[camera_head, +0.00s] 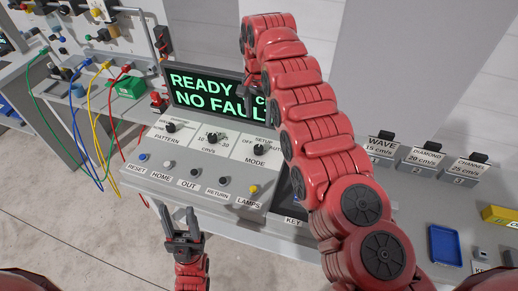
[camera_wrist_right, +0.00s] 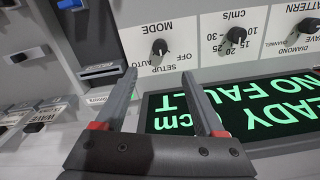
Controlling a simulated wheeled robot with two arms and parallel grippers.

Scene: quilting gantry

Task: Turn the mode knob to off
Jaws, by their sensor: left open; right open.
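The mode knob (camera_head: 260,149) is a small black knob above the MODE label on the sloped grey panel, with OFF, SETUP and AUTO printed around it. In the right wrist view the knob (camera_wrist_right: 159,46) appears upside down, beyond the fingertips; its pale mark seems to face SETUP, but it is small. My right gripper (camera_wrist_right: 158,78) is open and empty, with the knob ahead between its fingers and no contact visible. In the head view it is mostly hidden by my arm, over the display. My left gripper (camera_head: 183,222) is open and empty in front of the panel's near edge.
The pattern knob (camera_head: 170,127) and speed knob (camera_head: 212,138) sit left of the mode knob. A row of buttons, including the yellow lamps button (camera_head: 253,189), runs along the panel front. The green-lettered display (camera_head: 205,95) stands behind. A blue tray (camera_head: 445,245) lies right.

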